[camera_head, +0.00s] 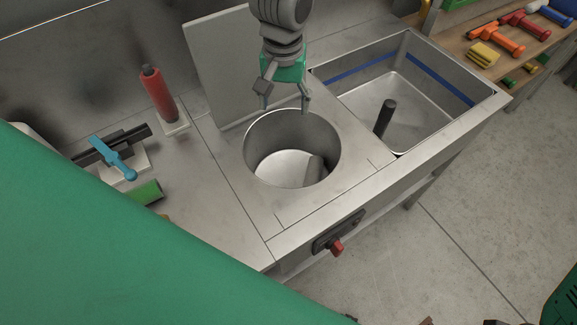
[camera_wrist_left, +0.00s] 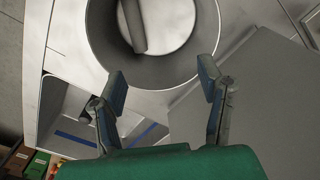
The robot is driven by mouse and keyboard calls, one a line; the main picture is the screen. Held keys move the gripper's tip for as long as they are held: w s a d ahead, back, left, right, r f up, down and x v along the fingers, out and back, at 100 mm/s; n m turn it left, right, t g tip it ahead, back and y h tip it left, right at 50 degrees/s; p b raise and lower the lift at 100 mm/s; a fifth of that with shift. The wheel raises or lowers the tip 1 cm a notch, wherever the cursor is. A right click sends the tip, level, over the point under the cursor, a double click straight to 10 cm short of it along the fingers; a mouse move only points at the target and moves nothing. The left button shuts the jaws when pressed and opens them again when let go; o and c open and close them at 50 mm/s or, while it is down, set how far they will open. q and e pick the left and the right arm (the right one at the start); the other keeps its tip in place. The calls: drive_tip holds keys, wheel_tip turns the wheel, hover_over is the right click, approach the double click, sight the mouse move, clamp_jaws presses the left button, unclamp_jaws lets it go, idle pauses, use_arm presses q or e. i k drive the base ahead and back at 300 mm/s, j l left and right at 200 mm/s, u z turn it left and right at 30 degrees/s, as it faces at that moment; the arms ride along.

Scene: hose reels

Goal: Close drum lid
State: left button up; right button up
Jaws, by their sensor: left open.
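The drum (camera_head: 248,150) is a round metal well sunk into the steel bench top, with its mouth uncovered. It also shows at the top of the left wrist view (camera_wrist_left: 98,45), with a dark bar-like shape inside. The lid (camera_head: 218,62) is a flat grey square panel standing raised at the drum's back edge. It appears as a grey plate at the right in the left wrist view (camera_wrist_left: 255,105). My left gripper (camera_head: 286,103) is open and empty, pointing down just above the back rim, to the right of the lid and apart from it. My right gripper is out of view.
A rectangular sink (camera_head: 425,105) with a dark upright post (camera_head: 384,118) lies right of the drum. A red knob (camera_head: 337,248) projects from the front. Coloured tools lie on a wooden shelf (camera_head: 480,28).

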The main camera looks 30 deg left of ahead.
sight(225, 46)
drive_tip(key=k+l, duration=0.15)
drive_tip(key=l, duration=0.2)
drive_tip(key=k+l, duration=0.15)
drive_tip(key=l, duration=0.2)
drive_tip(key=k+l, duration=0.15)
drive_tip(key=l, duration=0.25)
